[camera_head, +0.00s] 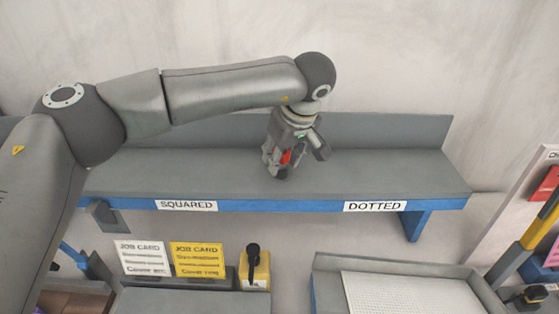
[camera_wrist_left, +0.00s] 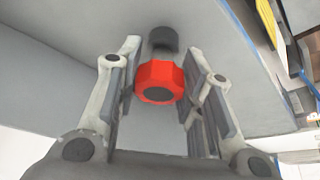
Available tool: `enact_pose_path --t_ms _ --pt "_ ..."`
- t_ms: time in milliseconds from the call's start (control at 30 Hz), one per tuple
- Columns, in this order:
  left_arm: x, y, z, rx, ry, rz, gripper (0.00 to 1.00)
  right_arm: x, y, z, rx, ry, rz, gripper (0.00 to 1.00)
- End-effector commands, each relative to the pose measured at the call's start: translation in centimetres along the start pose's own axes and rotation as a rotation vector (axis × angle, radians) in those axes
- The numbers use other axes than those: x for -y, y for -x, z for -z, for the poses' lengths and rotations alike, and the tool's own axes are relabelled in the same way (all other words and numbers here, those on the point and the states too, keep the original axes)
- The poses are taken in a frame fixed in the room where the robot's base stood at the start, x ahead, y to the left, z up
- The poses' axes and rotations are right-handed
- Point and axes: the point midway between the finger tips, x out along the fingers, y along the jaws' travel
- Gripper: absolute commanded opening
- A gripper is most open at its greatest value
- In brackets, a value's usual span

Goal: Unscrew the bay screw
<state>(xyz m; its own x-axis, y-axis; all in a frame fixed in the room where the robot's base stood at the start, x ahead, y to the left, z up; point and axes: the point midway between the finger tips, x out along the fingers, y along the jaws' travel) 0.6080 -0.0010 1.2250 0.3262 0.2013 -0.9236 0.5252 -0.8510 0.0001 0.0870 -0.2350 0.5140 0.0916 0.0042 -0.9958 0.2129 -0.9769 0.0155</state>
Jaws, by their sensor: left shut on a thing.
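A bay screw with a red faceted head (camera_wrist_left: 160,82) and a dark centre sits between my left gripper's fingers in the left wrist view. A grey shaft and a dark round part (camera_wrist_left: 163,39) show beyond the head. The red also shows between the fingers in the head view (camera_head: 287,156). My left gripper (camera_head: 279,171) points down over the middle of the grey shelf (camera_head: 200,168) and is shut on the red head. It also shows in the left wrist view (camera_wrist_left: 160,90). The fingers hide part of the screw in the head view. My right gripper is out of view.
The shelf's blue front edge carries the labels SQUARED (camera_head: 187,205) and DOTTED (camera_head: 375,206). Below stand a white job card (camera_head: 142,258), a yellow job card (camera_head: 197,260) and a yellow block with a black knob (camera_head: 254,268). A grey tray (camera_head: 330,264) is at the lower right.

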Motion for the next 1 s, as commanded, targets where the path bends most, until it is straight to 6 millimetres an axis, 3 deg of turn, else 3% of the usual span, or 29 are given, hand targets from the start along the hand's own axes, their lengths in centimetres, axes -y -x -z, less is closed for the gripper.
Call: enact_pose_path --t_ms 267,500,867,1000 --pt "-0.1 0.0 -0.1 0.001 0.016 0.006 0.08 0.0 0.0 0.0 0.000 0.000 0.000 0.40" --pt "-0.1 0.1 0.0 0.001 0.243 0.102 0.08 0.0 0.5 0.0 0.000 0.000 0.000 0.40" --pt "-0.1 0.0 0.0 0.001 0.284 0.118 0.08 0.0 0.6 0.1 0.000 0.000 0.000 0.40" --pt "-0.2 0.2 0.0 0.001 0.401 0.168 0.08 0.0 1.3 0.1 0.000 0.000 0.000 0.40"
